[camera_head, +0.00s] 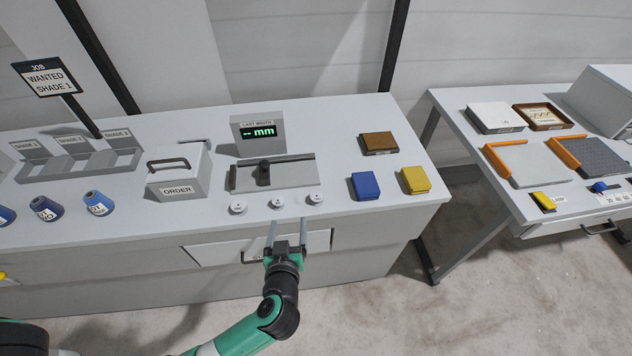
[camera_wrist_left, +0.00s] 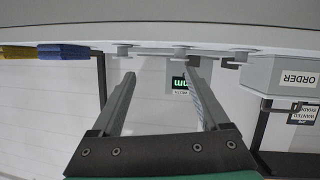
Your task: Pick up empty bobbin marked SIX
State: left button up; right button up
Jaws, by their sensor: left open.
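Three small pale bobbins stand in a row near the front edge of the grey table: a left one (camera_head: 238,208), a middle one (camera_head: 277,202) and a right one (camera_head: 315,198). Their markings are too small to read, so I cannot tell which is SIX. My left gripper (camera_head: 288,223) is open and empty, in front of the table edge, with its fingers pointing toward the row between the middle and right bobbins. In the upside-down left wrist view, the middle bobbin (camera_wrist_left: 180,52) shows beyond the gap between the fingers (camera_wrist_left: 160,74). My right gripper is not in view.
Behind the row stands a grey width gauge (camera_head: 275,176) with a display (camera_head: 258,131). The ORDER box (camera_head: 178,175) is to the left. Blue (camera_head: 365,186) and yellow (camera_head: 415,180) blocks lie to the right. A drawer front (camera_head: 318,241) is below the table edge.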

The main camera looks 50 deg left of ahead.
pick_arm(q)
jog(key=s+r+m+g+p, duration=0.1)
jog(key=s+r+p, duration=0.1)
jog(key=s+p, duration=0.15)
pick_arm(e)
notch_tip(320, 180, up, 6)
pick_arm(q)
jog(key=b, duration=0.3)
send_near(278, 201)
jog(key=shift+w+a+f, duration=0.25)
jog(key=shift+a+f, duration=0.2)
jog(key=shift+a, duration=0.1)
jog(key=shift+w+a+f, duration=0.25)
jog(key=shift+a+f, duration=0.25)
jog(key=shift+a, duration=0.1)
jog(key=shift+w+a, duration=0.2)
jog(key=shift+w+a+f+b, duration=0.1)
jog(key=shift+a+b, duration=0.1)
jog(key=shift+b, duration=0.15)
jog(key=b+x, duration=0.1)
jog(key=x, duration=0.1)
jog(key=b+x, duration=0.1)
jog(key=x, duration=0.1)
jog(key=shift+w+a+b, duration=0.3)
jog(key=shift+b, duration=0.05)
jog(key=shift+r, duration=0.2)
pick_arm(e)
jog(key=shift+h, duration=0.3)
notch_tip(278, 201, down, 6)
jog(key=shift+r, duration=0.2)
